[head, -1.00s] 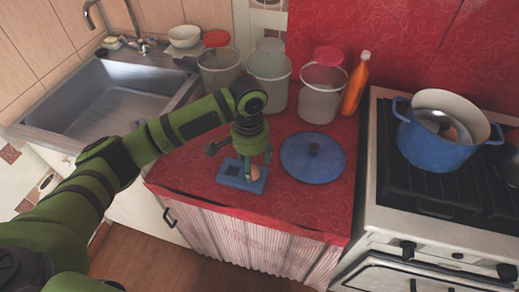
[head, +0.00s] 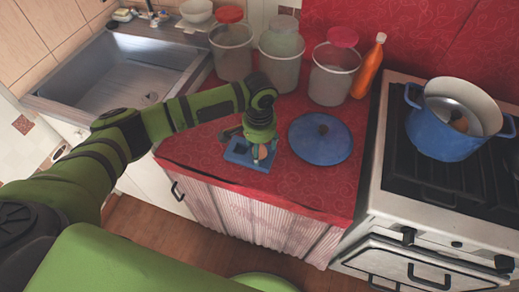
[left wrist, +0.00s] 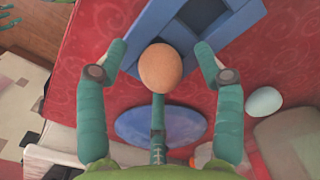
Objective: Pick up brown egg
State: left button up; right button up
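The brown egg (left wrist: 160,68) sits at the blue tray (left wrist: 150,27), which has square openings. In the head view the egg (head: 262,153) is partly hidden by my left gripper (head: 262,158), and the tray (head: 236,157) lies on the red counter. My left gripper (left wrist: 161,60) points down over the egg. Its fingers are open, one on each side and one below in the wrist picture. Gaps show between the side fingers and the egg; I cannot tell if the lower finger touches it. Teal finger-like parts (left wrist: 8,20) at the wrist view's corner may be my right gripper.
A blue lid (head: 320,139) lies just right of the tray. Several canisters and an orange bottle (head: 369,68) stand behind. The stove (head: 400,190) on the right holds a blue pot (head: 447,138) with a brown round thing inside. The sink (head: 125,75) is at left.

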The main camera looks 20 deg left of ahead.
pick_arm(q)
jog(key=c, duration=0.6)
jog(key=shift+r, duration=0.1)
jog(key=shift+c, duration=0.5)
pick_arm(e)
jog(key=shift+s+d+f, duration=0.1)
jog(key=shift+s, duration=1.05)
